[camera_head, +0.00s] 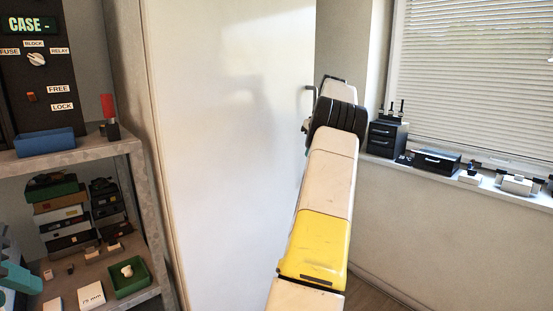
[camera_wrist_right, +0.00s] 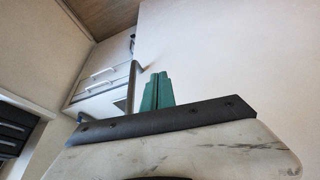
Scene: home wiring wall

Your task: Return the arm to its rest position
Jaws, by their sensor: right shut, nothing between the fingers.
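My right arm rises from the bottom centre of the head view, pale with a yellow band and a black joint at its upper end. Its gripper is hidden from the head view. In the right wrist view the two green fingers of my right gripper (camera_wrist_right: 157,91) are together, shut and empty, with a pale wall behind them. At the left edge of the head view a teal piece, probably part of my left gripper (camera_head: 18,278), shows beside the lower shelf. It is cut off by the frame, so its jaws cannot be judged.
A shelf unit (camera_head: 75,165) at left holds a blue bin (camera_head: 45,142), stacked cases and a green tray (camera_head: 131,278). A white panel (camera_head: 225,130) stands behind my arm. The windowsill (camera_head: 470,184) at right carries black drawer boxes (camera_head: 385,138) and small items.

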